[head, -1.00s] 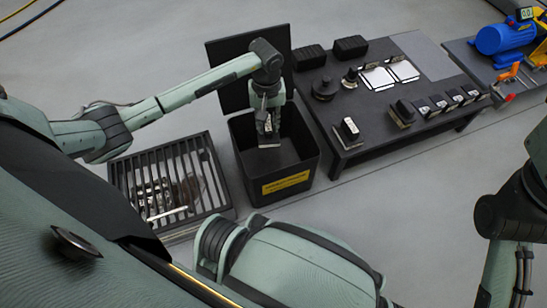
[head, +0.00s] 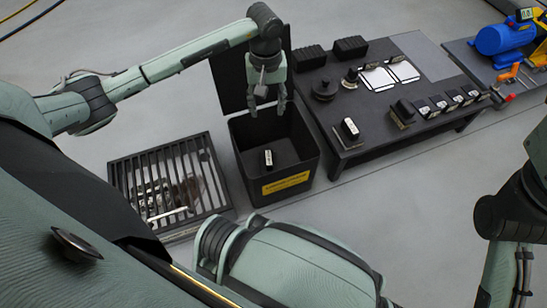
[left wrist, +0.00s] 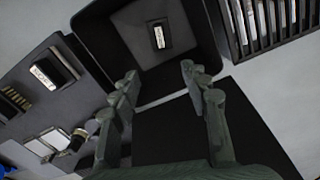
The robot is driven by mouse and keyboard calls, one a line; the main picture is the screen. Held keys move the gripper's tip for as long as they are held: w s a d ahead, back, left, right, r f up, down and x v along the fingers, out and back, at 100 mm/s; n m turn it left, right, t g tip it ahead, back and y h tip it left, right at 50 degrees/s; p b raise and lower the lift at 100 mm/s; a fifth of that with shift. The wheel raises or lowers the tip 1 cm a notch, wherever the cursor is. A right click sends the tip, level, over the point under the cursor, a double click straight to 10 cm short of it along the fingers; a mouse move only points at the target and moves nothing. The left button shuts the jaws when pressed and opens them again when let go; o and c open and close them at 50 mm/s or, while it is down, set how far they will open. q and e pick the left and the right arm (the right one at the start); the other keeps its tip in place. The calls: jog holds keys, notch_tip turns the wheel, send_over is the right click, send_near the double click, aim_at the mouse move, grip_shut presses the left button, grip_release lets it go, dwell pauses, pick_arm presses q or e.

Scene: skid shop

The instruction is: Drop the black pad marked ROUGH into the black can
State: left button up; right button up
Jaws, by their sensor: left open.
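The black can (head: 311,167) stands open on the floor with a yellow label on its front. A black pad with a white label (head: 268,161) lies on the floor of the can, apart from my gripper. The pad also shows inside the can in the left wrist view (left wrist: 160,37); its lettering is too small to read. My left gripper (head: 268,111) is open and empty above the can's back part, pointing down. Its spread fingers also show in the left wrist view (left wrist: 158,71). My right gripper is not in view.
The can's raised lid (head: 228,85) stands behind it. A dark table (head: 335,100) to the right holds another labelled black block (head: 350,128), white sheets and several small items. A slatted grate (head: 222,193) lies left of the can.

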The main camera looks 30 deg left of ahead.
pick_arm(q)
jog(key=shift+r, duration=2.1)
